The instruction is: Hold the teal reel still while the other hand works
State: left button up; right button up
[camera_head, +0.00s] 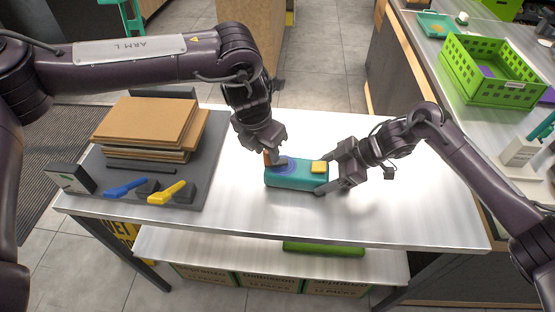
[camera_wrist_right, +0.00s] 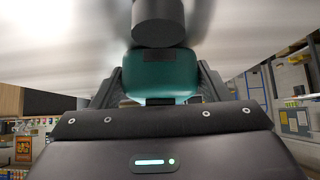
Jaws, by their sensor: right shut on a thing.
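The teal reel (camera_head: 297,183) lies on the steel table, a rounded teal body with a purple-blue part at its left and a yellow block on top at its right. My right gripper (camera_head: 324,174) is shut on its right end. In the right wrist view the teal reel (camera_wrist_right: 163,74) sits between the two fingers, with a dark grey rounded part in front of it. My left gripper (camera_head: 272,157) points down at the reel's purple-blue left part, close to or touching it. A small orange-brown patch shows by its fingertips; whether its jaws are closed is unclear.
On the left, a grey mat (camera_head: 208,150) bears a stack of brown boards (camera_head: 150,125), a blue-handled tool (camera_head: 125,188) and a yellow-handled tool (camera_head: 166,193). A green crate (camera_head: 492,72) stands on the right counter. The table's front and right are mostly bare.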

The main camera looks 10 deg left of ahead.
pick_arm(q)
jog(key=shift+c, duration=0.4)
jog(key=c, duration=0.3)
jog(key=shift+w+a, duration=0.1)
jog(key=shift+w, duration=0.7)
jog(key=shift+c, duration=0.2)
jog(key=shift+w+d, duration=0.2)
jog(key=shift+w, duration=0.45)
jog(key=o, duration=0.5)
